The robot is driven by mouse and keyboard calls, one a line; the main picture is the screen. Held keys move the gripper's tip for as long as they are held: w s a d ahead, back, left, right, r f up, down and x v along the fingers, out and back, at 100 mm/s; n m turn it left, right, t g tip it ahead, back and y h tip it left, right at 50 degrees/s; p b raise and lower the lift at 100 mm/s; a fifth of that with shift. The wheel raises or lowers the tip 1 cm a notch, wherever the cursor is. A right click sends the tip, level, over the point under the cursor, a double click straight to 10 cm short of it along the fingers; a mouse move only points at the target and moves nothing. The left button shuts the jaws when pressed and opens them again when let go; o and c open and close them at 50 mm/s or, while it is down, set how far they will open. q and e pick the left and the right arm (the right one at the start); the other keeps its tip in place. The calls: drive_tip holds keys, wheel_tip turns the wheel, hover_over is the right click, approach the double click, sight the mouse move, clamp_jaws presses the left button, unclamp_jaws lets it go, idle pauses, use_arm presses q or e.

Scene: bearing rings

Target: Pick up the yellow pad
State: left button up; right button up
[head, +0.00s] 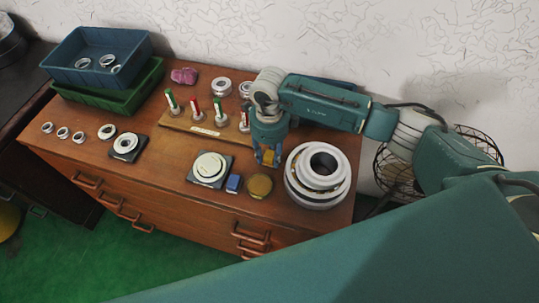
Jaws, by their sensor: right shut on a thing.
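My right gripper (267,162) points down over the right half of the wooden cabinet top. It is shut on the yellow pad (271,155), a small yellow block that shows between its fingers. The fingers cover part of the pad. I cannot tell whether the pad touches the top. My left gripper is not in view.
A stack of large bearing rings (318,170) stands just right of my gripper. A round olive-yellow tin (259,186), a blue block (234,183) and a ring on a dark plate (209,167) lie in front. A wooden peg board (205,129) is left. Blue (77,76) and green bins stand far left.

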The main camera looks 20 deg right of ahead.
sight(269, 154)
wheel_tip(269, 154, up, 20)
drive_tip(key=b, duration=0.4)
drive_tip(key=o, duration=0.5)
drive_tip(key=shift+c, duration=1.4)
